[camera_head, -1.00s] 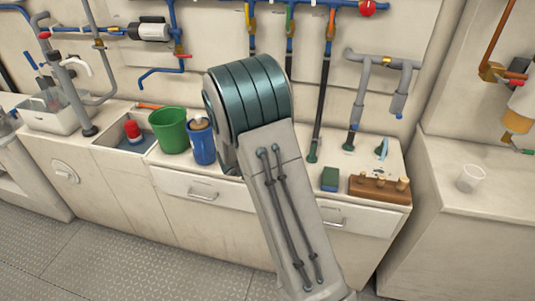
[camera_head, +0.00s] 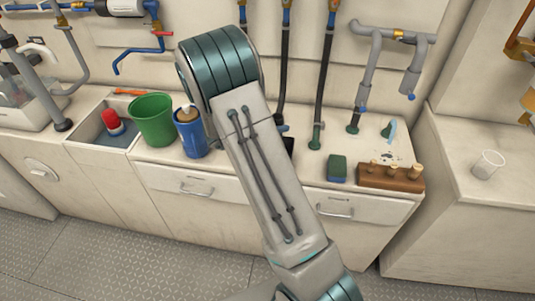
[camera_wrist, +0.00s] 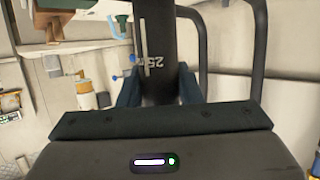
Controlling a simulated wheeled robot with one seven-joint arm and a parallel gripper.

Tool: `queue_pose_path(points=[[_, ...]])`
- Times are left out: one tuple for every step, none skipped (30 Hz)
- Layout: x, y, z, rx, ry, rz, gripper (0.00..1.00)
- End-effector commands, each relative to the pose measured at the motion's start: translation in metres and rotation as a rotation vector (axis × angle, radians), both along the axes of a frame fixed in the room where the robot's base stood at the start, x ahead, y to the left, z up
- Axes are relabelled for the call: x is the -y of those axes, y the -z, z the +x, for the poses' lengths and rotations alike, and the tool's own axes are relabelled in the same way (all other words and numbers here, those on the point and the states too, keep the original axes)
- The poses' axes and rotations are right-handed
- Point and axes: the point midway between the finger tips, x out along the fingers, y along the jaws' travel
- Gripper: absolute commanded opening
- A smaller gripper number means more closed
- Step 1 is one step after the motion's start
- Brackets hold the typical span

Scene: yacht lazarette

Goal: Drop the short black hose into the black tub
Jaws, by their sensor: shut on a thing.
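In the wrist view my gripper (camera_wrist: 158,88) is shut on a black hose (camera_wrist: 158,50) with pale markings that look like "25". The hose runs upright in the picture between the two dark blue fingers, and its lower part is hidden by the gripper body. In the head view my arm hides the gripper and the held hose. A small dark shape shows at the arm's right edge above the counter; I cannot tell whether it is the black tub, the gripper or something else. The black tub is not clearly visible in either view.
A green bucket (camera_head: 152,122) and a blue container (camera_head: 191,138) stand left of my arm, beside a sink (camera_head: 85,132). A green sponge block (camera_head: 337,169) and a wooden rack (camera_head: 390,178) are at right. Black wall hoses (camera_head: 323,90) hang behind. A clear cup (camera_head: 488,164) stands far right.

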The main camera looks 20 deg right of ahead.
Motion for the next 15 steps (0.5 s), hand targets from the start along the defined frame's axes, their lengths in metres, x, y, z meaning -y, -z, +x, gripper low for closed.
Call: queue_pose_path(points=[[0.0,0.004,0.0,0.0,-0.001,0.0,0.0],[0.0,0.006,0.0,0.0,-0.001,0.0,0.0],[-0.001,0.009,0.0,0.0,-0.001,0.0,0.0],[0.0,0.012,0.0,0.0,-0.001,0.0,0.0],[0.0,0.015,0.0,0.0,-0.001,0.0,0.0],[0.0,0.019,0.0,0.0,-0.001,0.0,0.0],[0.0,0.022,0.0,0.0,-0.001,0.0,0.0],[0.0,0.026,0.0,0.0,0.0,0.0,0.0],[0.0,0.031,0.0,0.0,0.0,0.0,0.0],[0.0,0.034,0.0,0.0,0.0,0.0,0.0],[0.001,0.037,0.0,0.001,0.0,0.0,0.0],[0.001,0.042,0.0,0.001,0.001,0.0,0.0],[0.001,0.045,0.0,0.001,0.001,0.0,0.0],[0.001,0.048,0.0,0.001,0.001,0.0,0.0],[0.001,0.051,0.0,0.001,0.001,0.0,0.0]])
